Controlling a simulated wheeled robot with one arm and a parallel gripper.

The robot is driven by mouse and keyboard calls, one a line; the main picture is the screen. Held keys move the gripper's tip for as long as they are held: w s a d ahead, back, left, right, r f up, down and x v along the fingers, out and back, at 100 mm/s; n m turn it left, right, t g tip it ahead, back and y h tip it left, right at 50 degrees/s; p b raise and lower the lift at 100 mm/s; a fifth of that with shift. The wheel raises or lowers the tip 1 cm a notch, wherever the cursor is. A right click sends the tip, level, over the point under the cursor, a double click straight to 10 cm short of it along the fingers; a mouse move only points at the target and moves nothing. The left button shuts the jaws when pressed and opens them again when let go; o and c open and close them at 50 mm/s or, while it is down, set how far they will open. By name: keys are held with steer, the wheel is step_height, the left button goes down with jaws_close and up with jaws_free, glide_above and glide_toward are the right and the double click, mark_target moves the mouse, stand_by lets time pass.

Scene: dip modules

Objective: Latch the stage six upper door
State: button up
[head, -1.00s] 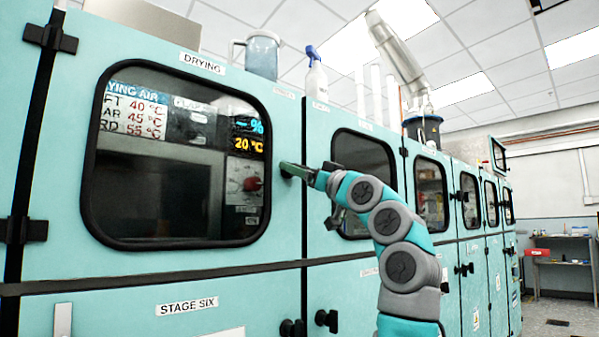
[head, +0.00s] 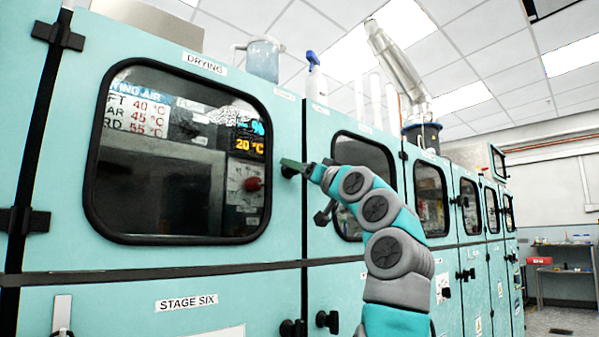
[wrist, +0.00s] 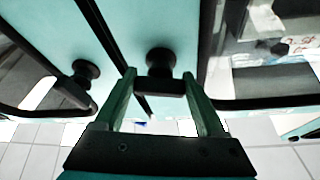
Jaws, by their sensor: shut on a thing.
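The stage six upper door (head: 285,120) is pale teal with a large dark window and a "DRYING" label. In the head view it looks flush in its frame. Its black latch knob (head: 288,172) is at the door's right edge, partly covered by my gripper (head: 294,165). In the wrist view, my gripper (wrist: 161,88) has its two green fingers on either side of the black latch's crossbar (wrist: 160,86), shut on it. The bar lies crosswise between the fingers. The exact latch angle is hard to tell in the head view.
A neighbouring door's black knob (wrist: 86,70) is close beside my fingers in the wrist view. A jug (head: 263,60) and spray bottle (head: 316,80) stand on top. Open floor is at the far right.

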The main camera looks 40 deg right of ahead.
steer(key=shift+a+r+m+h, duration=0.1)
steer(key=shift+m+h, duration=0.3)
steer(key=shift+m, duration=0.6)
stand_by(0.3)
steer(key=shift+m, duration=0.3)
steer(key=shift+m+g+h, duration=0.4)
steer(key=shift+m+h, duration=0.3)
steer(key=shift+m, duration=0.4)
stand_by(0.5)
steer(key=shift+m+p, duration=0.6)
steer(key=m+p, duration=0.1)
steer(key=m+g+h+p, duration=0.1)
steer(key=shift+r+m+p, duration=0.3)
steer(key=m, duration=0.1)
steer(key=m+g+h+p, duration=0.1)
steer(key=m, duration=0.2)
steer(key=shift+f+g, duration=0.25)
steer(key=shift+g, duration=0.05)
steer(key=shift+m+g+h, duration=0.4)
steer(key=shift+m+g, duration=0.3)
steer(key=shift+m, duration=1.2)
steer(key=shift+m+g, duration=0.3)
steer(key=shift+m, duration=0.6)
